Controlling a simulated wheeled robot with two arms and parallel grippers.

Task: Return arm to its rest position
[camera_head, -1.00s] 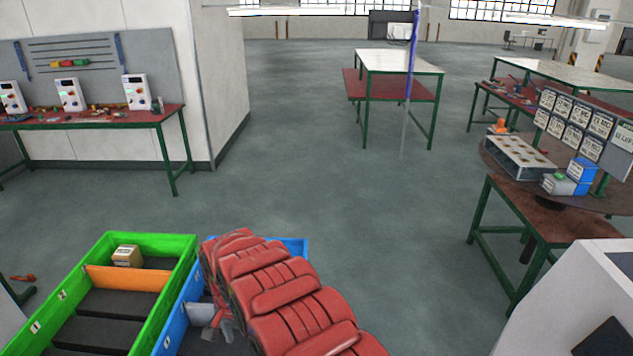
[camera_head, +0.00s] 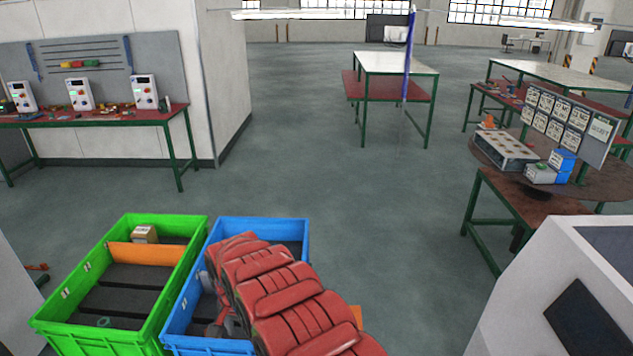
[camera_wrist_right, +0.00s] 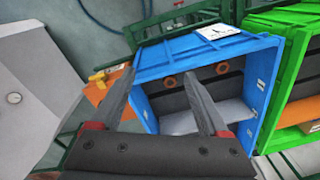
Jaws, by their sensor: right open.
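My right arm (camera_head: 290,305) is red and segmented and reaches from the bottom of the head view over the blue crate (camera_head: 262,225). My right gripper (camera_head: 214,328) is partly hidden behind the arm there. In the right wrist view the two dark fingers of the right gripper (camera_wrist_right: 163,105) stand wide apart with nothing between them. Beyond them is the blue crate (camera_wrist_right: 205,55), with dark dividers and two orange rings (camera_wrist_right: 169,80) inside. My left gripper is in neither view.
A green crate (camera_head: 60,325) with a small cardboard box (camera_head: 144,234) stands left of the blue crate. A white cabinet (camera_head: 560,250) is at lower right. A round table (camera_head: 500,160) with parts and labels stands behind it. The floor (camera_head: 330,185) between the tables is clear.

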